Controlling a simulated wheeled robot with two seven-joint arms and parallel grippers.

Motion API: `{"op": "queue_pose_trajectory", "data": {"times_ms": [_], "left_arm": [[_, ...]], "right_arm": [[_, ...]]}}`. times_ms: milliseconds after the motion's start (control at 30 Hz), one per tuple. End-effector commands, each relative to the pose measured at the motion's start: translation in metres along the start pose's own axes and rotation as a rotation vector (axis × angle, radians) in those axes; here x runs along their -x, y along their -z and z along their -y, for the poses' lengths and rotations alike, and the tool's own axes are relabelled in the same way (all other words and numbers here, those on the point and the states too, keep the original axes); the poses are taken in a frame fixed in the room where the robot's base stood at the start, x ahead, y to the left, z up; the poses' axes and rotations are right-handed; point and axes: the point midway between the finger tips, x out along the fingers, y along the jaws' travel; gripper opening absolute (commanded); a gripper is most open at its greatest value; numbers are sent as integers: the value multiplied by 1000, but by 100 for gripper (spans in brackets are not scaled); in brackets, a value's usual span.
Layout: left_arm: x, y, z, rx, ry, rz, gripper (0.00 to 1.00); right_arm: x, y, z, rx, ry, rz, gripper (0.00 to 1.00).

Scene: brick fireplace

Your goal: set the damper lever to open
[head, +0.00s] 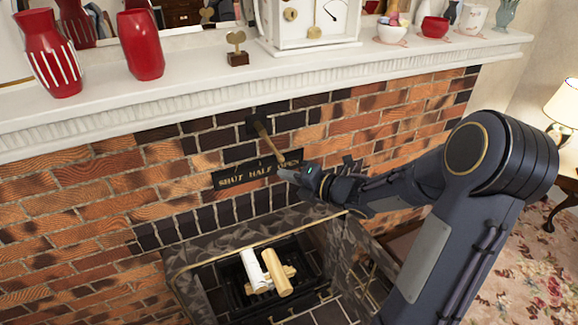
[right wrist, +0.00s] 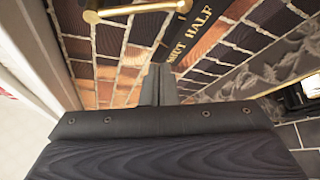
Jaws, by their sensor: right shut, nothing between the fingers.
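The brass damper lever (head: 267,139) hangs from a dark pivot mount on the brick chimney front and slants down to the right. Its lower end lies over the right part of the dark label plate (head: 240,176), which reads SHUT, HALF, OPEN, near the start of OPEN. My right gripper (head: 284,174) is shut and empty, just below the lever's lower end. I cannot tell whether they touch. In the right wrist view the lever (right wrist: 140,10) crosses the top, apart from the shut fingers (right wrist: 158,85), and the plate (right wrist: 195,32) shows beyond them. My left gripper is out of view.
The white mantel shelf (head: 190,95) runs above the lever, with red vases (head: 140,45), a white clock (head: 310,25) and bowls on it. Below is the firebox with logs (head: 266,272) and a brass rail (head: 255,243). A lamp (head: 566,105) stands at the far right.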

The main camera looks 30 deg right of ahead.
Motion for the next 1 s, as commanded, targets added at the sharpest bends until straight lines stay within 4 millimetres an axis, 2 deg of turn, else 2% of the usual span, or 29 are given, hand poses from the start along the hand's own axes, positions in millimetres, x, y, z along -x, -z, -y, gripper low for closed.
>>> {"op": "queue_pose_trajectory", "data": {"times_ms": [200,367,433,600,1000], "left_arm": [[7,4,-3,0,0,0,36],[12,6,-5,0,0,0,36],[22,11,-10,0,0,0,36],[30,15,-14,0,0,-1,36],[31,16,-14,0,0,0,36]], "right_arm": [[-49,1,-2,-2,-1,-5,0],[-81,1,-2,-2,-1,-3,0],[-71,-17,-5,1,3,6,0],[-65,-33,-3,3,1,3,0],[-64,-38,0,1,1,1,0]]}}
